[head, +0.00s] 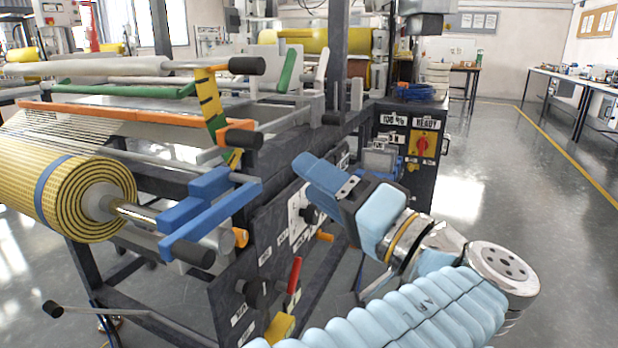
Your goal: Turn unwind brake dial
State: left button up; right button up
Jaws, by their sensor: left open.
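More black knobs (254,293) sit lower on the panel, left of a red lever (294,274). The small labels are too blurred to tell which knob is the unwind brake dial. My right gripper is not in view.
A roll of yellow mesh (70,190) on a metal shaft sticks out at the left. A blue bracket (205,205) with dark handles juts out near my gripper. A control cabinet (415,175) with a red switch stands behind. The floor at right is clear.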

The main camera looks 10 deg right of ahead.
aim_at(311, 214)
jog(key=k+l, duration=0.8)
